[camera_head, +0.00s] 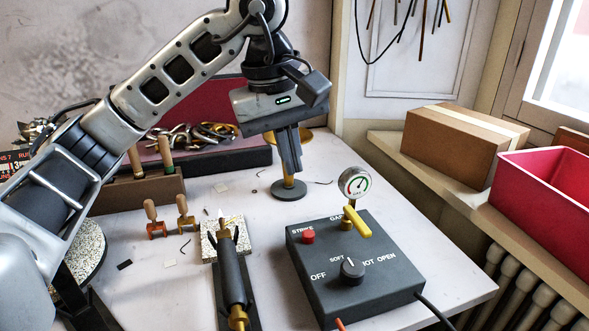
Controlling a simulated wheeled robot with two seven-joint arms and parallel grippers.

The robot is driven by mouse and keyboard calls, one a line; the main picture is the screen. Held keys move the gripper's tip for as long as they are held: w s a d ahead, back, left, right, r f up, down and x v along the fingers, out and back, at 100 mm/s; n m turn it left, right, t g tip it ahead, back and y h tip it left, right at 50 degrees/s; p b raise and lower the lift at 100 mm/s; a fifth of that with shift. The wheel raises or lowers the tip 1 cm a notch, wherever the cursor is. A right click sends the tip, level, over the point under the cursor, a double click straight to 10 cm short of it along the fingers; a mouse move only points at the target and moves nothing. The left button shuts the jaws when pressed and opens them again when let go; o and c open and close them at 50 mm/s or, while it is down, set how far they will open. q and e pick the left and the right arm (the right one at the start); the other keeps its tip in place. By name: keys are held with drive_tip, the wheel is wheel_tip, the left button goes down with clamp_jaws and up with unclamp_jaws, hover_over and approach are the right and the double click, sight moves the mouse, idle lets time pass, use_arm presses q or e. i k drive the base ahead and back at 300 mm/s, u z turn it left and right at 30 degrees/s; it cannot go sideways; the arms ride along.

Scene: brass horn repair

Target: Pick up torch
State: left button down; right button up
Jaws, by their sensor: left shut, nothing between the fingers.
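The torch (231,268), as I take it, is a dark cylinder with brass ends. It lies in a dark holder at the lower middle of the head view, pointing away from me. My left gripper (291,172) points down with its fingers together and nothing between them. It is behind and to the right of the torch, apart from it. The fingertips are just in front of or above a small round stand (289,190); I cannot tell whether they touch it. My right gripper is not in view.
A dark control box (330,280) with a gauge (355,183) and knob stands right of the torch. A speckled block (211,243) is at the torch's far end. Small clamps (155,222) stand left. A cardboard box (455,145) and red bin (545,200) are at right.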

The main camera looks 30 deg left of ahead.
sight(234, 299)
drive_tip(key=k, duration=1)
